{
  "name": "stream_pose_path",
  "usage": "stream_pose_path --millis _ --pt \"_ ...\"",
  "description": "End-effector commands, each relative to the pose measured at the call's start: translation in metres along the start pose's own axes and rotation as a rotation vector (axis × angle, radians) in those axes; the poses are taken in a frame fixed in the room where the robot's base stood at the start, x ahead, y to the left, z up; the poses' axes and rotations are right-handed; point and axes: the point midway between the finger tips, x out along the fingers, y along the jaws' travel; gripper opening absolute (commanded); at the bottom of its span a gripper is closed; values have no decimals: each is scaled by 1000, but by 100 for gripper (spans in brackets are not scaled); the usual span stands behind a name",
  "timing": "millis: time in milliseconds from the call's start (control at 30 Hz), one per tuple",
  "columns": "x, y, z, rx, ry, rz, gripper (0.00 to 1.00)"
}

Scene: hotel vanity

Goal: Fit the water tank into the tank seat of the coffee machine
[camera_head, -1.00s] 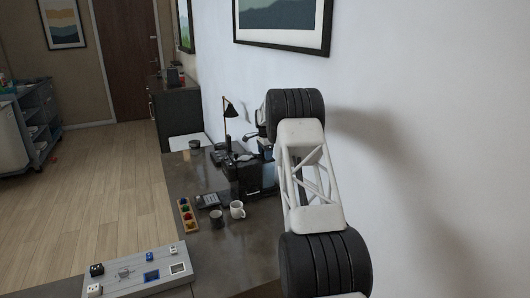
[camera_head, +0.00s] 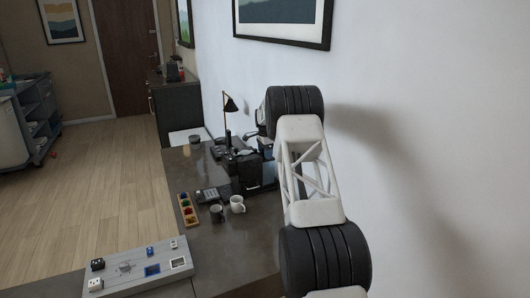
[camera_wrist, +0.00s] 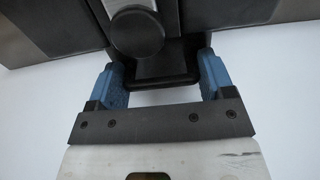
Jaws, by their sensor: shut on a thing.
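In the wrist view my gripper (camera_wrist: 162,80) has its two blue-padded fingers on either side of a black part with a round knob, which I take to be the water tank (camera_wrist: 160,68). Its far end runs out of the top of the picture. In the head view the dark coffee machine (camera_head: 253,174) stands on the desk by the wall, partly hidden by my arm. How the tank lies relative to the seat cannot be told.
Two mugs, one dark (camera_head: 216,213) and one white (camera_head: 237,205), stand in front of the machine. A phone-like device (camera_head: 207,196) and a tray of coloured pieces (camera_head: 188,210) lie to the left. A lamp (camera_head: 230,104) stands behind. A grey panel (camera_head: 150,268) lies at the near left.

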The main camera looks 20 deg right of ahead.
Motion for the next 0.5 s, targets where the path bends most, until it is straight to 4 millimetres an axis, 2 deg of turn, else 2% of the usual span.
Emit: stream_pose_path --millis 200,233,367,500 --pt "-1 0 0 0 0 -1 17" --pt "-1 0 0 0 0 -1 80" --pt "-1 0 0 0 0 -1 100" --pt "0 0 0 0 0 0 100"
